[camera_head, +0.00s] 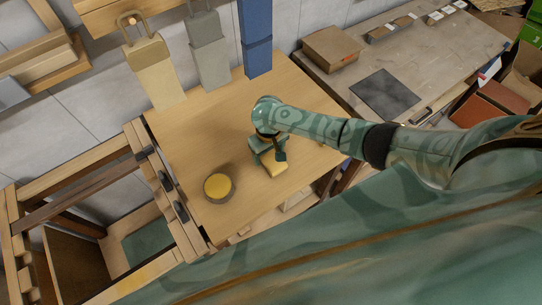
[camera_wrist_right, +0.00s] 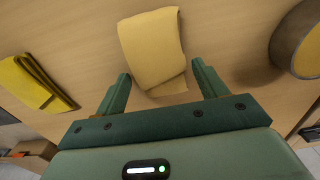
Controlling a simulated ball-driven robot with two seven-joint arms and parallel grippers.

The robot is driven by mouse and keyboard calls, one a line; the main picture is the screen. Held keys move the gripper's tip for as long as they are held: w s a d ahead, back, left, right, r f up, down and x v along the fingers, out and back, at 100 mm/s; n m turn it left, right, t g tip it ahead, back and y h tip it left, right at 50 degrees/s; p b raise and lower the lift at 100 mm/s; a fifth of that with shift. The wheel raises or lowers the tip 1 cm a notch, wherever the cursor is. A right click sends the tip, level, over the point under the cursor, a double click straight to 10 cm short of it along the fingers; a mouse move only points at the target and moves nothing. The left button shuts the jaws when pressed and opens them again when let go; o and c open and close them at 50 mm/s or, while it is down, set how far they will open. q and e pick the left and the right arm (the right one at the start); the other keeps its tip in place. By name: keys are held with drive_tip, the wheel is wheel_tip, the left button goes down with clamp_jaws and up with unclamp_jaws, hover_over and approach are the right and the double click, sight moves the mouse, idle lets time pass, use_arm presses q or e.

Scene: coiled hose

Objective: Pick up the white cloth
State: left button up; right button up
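A folded pale yellow cloth (camera_wrist_right: 152,45) lies flat on the wooden table. No plainly white cloth shows. In the head view the pale cloth (camera_head: 276,170) is partly hidden by my right gripper (camera_head: 268,158). In the right wrist view my right gripper (camera_wrist_right: 161,72) is open, with its two green fingers apart at the near end of the cloth and nothing clamped between them. I cannot tell whether the fingertips touch the table. My left gripper is not in view.
A brighter yellow folded cloth (camera_wrist_right: 35,82) lies left in the wrist view. A round dark-sided container with a yellow top (camera_head: 218,187) stands on the wooden table (camera_head: 190,140). Hanging panels line the wall behind. A grey worktop (camera_head: 430,60) with a box (camera_head: 331,48) is at right.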

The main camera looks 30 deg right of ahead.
sight(269, 154)
drive_tip(key=c, duration=0.7)
drive_tip(key=shift+r, duration=0.3)
wheel_tip(269, 154, up, 2)
drive_tip(key=shift+r+p, duration=0.2)
drive_tip(key=shift+p, duration=0.6)
drive_tip(key=s+r+p, duration=0.2)
drive_tip(key=s+r, duration=0.1)
drive_tip(key=s, duration=0.1)
drive_tip(key=s+a+r+p, duration=0.1)
drive_tip(key=s+r+p, duration=0.1)
drive_tip(key=s, duration=0.3)
drive_tip(key=s+r+p, duration=0.3)
drive_tip(key=s+r, duration=0.2)
drive_tip(key=shift+a, duration=0.2)
drive_tip(key=o, duration=0.4)
drive_tip(key=shift+c, duration=1)
